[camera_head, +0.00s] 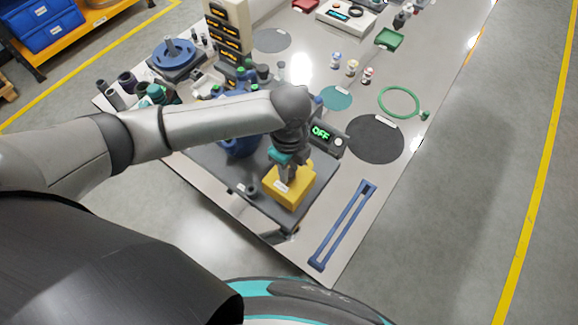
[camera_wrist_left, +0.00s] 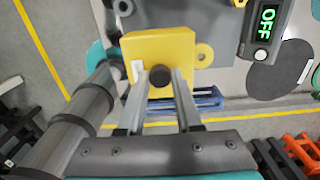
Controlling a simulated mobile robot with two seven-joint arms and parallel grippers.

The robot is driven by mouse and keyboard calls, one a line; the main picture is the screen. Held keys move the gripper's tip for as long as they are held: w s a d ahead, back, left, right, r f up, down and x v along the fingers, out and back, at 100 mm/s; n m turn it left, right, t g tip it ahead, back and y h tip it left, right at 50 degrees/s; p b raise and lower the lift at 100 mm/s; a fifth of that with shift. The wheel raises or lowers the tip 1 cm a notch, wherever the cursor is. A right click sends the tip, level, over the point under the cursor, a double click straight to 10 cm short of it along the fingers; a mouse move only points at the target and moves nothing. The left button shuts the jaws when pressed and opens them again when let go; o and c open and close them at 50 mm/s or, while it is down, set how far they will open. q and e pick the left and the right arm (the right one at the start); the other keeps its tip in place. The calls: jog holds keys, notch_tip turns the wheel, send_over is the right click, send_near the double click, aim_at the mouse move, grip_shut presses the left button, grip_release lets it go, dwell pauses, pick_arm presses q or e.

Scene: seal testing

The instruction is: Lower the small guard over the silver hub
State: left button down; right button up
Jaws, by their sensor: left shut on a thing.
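The small guard is a yellow box (camera_head: 296,191) with a pale label, at the front part of the dark machine base (camera_head: 220,170). My left gripper (camera_head: 286,175) is above it, pointing down. In the left wrist view, its two fingers (camera_wrist_left: 160,78) are shut on the dark round knob on top of the yellow guard (camera_wrist_left: 175,45). I cannot tell whether the guard rests on the base or hangs just above it. No silver hub can be made out; the guard and my arm cover part of the base. My right gripper is not in view.
A display reading OFF (camera_head: 325,135) stands right of the guard. A blue frame (camera_head: 343,225) lies on the table at the right front, and a dark round mat (camera_head: 376,140) lies beyond it. Blue machine parts (camera_head: 238,147) stand behind my left forearm.

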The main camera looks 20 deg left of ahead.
pick_arm(q)
jog(key=shift+f, duration=0.15)
jog(key=shift+f+b, duration=0.55)
jog(key=shift+f, duration=0.45)
jog(key=shift+f, duration=0.15)
jog(key=shift+f, duration=0.6)
jog(key=shift+f+b, duration=0.4)
jog(key=shift+f, duration=0.55)
dwell(0.8)
jog(key=shift+p, duration=0.3)
dwell(0.6)
jog(key=c, duration=0.5)
grip_release()
jog(key=shift+f, duration=0.1)
